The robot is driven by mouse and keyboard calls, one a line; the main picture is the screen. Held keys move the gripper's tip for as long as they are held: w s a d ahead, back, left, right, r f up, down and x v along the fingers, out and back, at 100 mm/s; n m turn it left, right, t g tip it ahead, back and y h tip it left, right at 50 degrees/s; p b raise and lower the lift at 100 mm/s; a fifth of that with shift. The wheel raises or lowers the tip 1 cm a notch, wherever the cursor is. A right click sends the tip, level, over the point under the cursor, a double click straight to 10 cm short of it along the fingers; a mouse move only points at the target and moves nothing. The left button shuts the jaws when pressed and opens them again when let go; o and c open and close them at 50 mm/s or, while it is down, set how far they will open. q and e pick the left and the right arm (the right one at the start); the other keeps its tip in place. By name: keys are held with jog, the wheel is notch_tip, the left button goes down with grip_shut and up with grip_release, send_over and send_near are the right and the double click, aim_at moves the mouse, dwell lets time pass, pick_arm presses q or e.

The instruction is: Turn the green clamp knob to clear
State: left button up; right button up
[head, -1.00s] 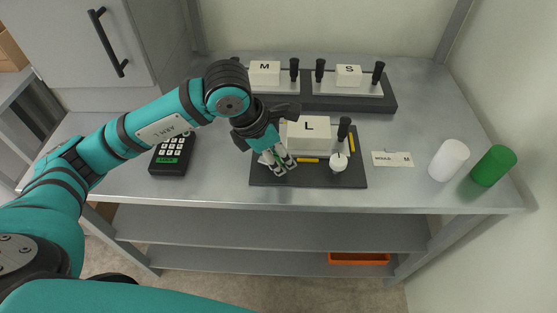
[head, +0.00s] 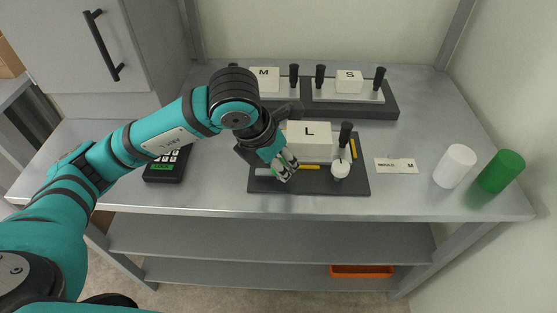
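The box former is a dark base plate (head: 335,187) on the bench, with a white block marked L (head: 309,139) on it. A white round knob (head: 340,170) stands at its front right. My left gripper (head: 283,173) points down at the front left of the plate, in front of the L block. A small patch of green shows at its fingertips, which fits the green clamp knob (head: 281,176), mostly hidden by the fingers. I cannot tell whether the fingers grip it. My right gripper is out of view.
A black handle (head: 345,133) rises beside the L block. Blocks marked M (head: 264,79) and S (head: 349,81) sit in a dark rack behind. A keypad device (head: 167,165) is at left. A label card (head: 396,166), white cylinder (head: 455,166) and green cylinder (head: 501,171) are at right.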

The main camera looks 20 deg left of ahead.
pick_arm(q)
jog(key=o, duration=1.1)
jog(key=shift+o, duration=0.2)
jog(key=v, duration=1.2)
jog(key=shift+s+a+f, duration=0.1)
